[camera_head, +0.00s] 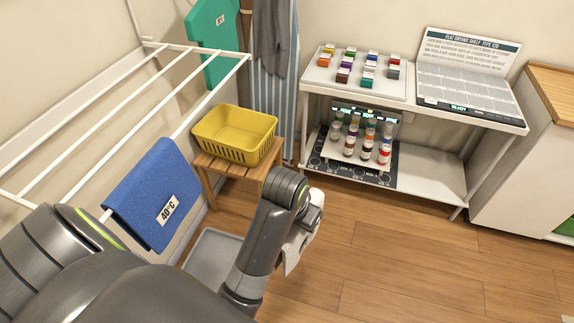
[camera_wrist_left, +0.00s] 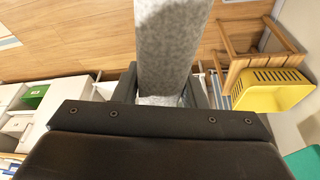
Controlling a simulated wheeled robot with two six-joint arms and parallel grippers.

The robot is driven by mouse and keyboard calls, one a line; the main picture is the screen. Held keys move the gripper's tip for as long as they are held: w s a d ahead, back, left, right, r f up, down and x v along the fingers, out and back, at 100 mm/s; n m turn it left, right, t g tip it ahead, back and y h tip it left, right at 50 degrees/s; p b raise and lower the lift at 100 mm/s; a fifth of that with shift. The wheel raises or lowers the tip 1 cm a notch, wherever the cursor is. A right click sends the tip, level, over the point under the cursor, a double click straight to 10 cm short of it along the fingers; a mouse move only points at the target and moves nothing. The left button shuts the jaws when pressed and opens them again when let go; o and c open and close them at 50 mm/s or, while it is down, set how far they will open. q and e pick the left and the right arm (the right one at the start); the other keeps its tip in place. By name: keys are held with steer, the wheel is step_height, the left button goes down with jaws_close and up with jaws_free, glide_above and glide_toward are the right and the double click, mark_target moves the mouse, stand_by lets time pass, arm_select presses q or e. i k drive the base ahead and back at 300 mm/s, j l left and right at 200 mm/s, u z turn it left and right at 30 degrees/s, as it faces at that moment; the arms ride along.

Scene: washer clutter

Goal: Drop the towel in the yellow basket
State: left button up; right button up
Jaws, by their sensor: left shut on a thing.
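A light grey, speckled towel (camera_wrist_left: 172,45) hangs from my left gripper (camera_wrist_left: 163,88), whose dark fingers are shut on it in the left wrist view. In the head view my left gripper (camera_head: 308,222) is partly hidden behind my wrist, and a pale strip of the towel (camera_head: 295,250) shows beside it. The yellow basket (camera_head: 235,134) stands on a small wooden stool, left of and beyond the gripper, and looks empty. The basket also shows at the right of the left wrist view (camera_wrist_left: 268,90), apart from the towel. My right gripper is not in view.
A white drying rack (camera_head: 182,62) with a blue cloth (camera_head: 155,195) stands at the left, close to the basket. The wooden stool (camera_head: 222,168) carries the basket. A grey tray (camera_head: 212,258) lies on the floor. A white shelf (camera_head: 420,185) with bottles stands behind. Floor at right is clear.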

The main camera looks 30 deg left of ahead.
mark_target(250, 149)
steer(key=i+l+u, duration=0.1)
steer(key=i+u, duration=0.35)
steer(key=i, duration=0.3)
steer(key=i+l+u, duration=0.45)
steer(key=i, duration=0.25)
steer(key=i+l+u, duration=0.9)
steer(key=i+l, duration=0.2)
steer(key=l, duration=0.25)
